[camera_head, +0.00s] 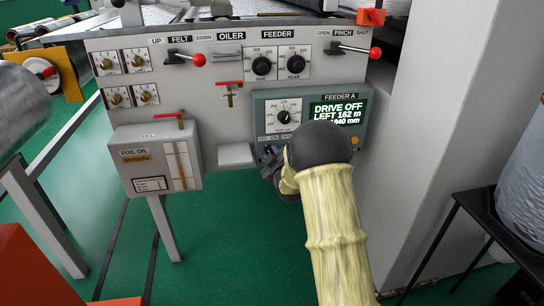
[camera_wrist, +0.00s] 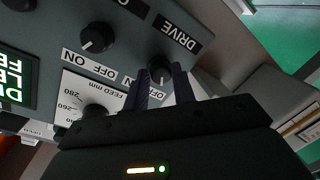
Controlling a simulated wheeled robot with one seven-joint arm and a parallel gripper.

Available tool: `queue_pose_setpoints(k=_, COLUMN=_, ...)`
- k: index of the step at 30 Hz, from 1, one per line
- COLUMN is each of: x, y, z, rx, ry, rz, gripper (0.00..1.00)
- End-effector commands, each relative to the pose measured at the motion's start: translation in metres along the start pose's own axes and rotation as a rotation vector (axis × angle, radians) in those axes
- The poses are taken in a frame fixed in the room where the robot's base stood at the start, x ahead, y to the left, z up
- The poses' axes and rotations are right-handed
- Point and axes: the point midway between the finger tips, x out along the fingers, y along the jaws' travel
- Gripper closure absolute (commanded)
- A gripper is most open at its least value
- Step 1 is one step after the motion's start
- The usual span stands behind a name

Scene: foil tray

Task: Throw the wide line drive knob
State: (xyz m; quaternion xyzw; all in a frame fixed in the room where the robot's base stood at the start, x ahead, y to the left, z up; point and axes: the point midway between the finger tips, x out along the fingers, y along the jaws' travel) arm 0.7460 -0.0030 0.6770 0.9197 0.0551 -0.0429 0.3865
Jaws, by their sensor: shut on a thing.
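The drive knob (camera_wrist: 160,70) is a small black rotary knob on the grey-green FEEDER A panel (camera_head: 262,103), under a DRIVE label that appears upside down in the wrist view. ON and OFF are printed by it; the ON is partly hidden. My gripper (camera_wrist: 161,76) has its two dark fingers on either side of this knob, shut on it. In the head view my gripper (camera_head: 271,160) is at the panel's lower left, and my arm hides the knob and much of the lower panel. The panel's display (camera_head: 335,112) reads DRIVE OFF, LEFT 162 m.
A second black ON/OFF knob (camera_wrist: 98,37) sits beside the drive knob. A feed dial (camera_head: 284,117) is just above my gripper. A foil oil box (camera_head: 157,158) is to the left. Red-handled levers (camera_head: 199,60) and more dials line the upper panel. Green floor lies below.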

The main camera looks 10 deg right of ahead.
Motion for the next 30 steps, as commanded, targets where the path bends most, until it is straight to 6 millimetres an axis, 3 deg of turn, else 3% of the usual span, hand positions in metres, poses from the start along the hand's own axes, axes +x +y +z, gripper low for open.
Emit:
queue_pose_setpoints(k=11, x=0.000, y=-0.001, z=0.000, rx=-0.009, ry=0.000, rz=-0.002, gripper=0.97)
queue_pose_setpoints(k=12, x=0.000, y=-0.001, z=0.000, rx=-0.009, ry=0.000, rz=-0.002, gripper=0.70)
queue_pose_setpoints(k=15, x=0.000, y=-0.001, z=0.000, rx=-0.009, ry=0.000, rz=-0.001, gripper=0.53)
queue_pose_setpoints(k=25, x=-0.001, y=0.000, z=0.000, rx=-0.007, ry=-0.001, rz=-0.001, gripper=0.53)
queue_pose_setpoints(k=30, x=-0.013, y=0.001, z=-0.001, rx=-0.008, ry=-0.001, rz=-0.001, gripper=0.53)
